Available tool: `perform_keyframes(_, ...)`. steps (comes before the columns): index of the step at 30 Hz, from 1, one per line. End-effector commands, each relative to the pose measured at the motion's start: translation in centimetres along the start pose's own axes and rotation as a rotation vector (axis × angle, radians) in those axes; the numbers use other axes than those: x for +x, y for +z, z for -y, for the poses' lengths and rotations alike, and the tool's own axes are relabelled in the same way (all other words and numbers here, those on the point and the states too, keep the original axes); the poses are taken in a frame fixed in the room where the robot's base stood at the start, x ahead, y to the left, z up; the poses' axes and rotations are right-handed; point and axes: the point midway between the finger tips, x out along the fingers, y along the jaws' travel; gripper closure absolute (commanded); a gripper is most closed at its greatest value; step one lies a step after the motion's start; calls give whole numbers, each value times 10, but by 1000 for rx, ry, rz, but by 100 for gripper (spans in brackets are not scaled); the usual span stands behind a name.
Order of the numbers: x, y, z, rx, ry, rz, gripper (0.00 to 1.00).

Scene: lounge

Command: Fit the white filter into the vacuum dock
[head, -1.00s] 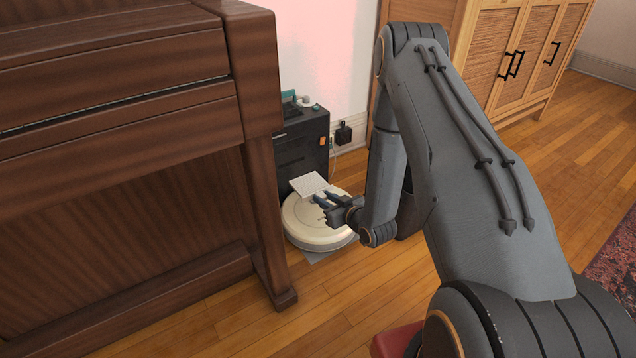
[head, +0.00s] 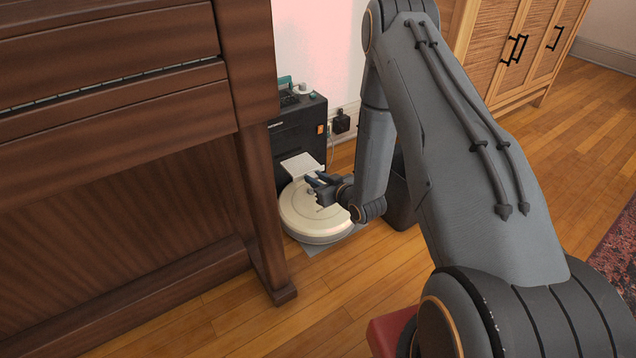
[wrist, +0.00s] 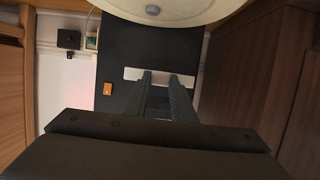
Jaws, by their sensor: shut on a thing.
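The white filter (head: 302,165) is a thin, flat plate held at the front of the black vacuum dock (head: 312,112). My gripper (head: 312,181) is shut on the filter's near edge, above the round cream robot vacuum (head: 312,218). In the wrist view, the filter (wrist: 132,74) shows as a white strip across the tips of my gripper (wrist: 166,77), against the dock's dark front (wrist: 150,45). The filter's far edge meets the dock front in the head view. I cannot tell whether it is inside a slot; the slot itself is not visible.
A brown wooden piano (head: 120,200) stands close on the left of the dock. A dark bin (head: 401,205) is right of the vacuum, partly behind my arm. A black plug (head: 341,122) sits at the wall.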

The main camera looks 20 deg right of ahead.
Motion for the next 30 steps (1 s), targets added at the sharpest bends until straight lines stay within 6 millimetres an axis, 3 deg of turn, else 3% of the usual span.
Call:
perform_keyframes(19,28,-10,0,0,0,-1,100)
perform_keyframes(30,31,-12,0,-1,0,-1,100)
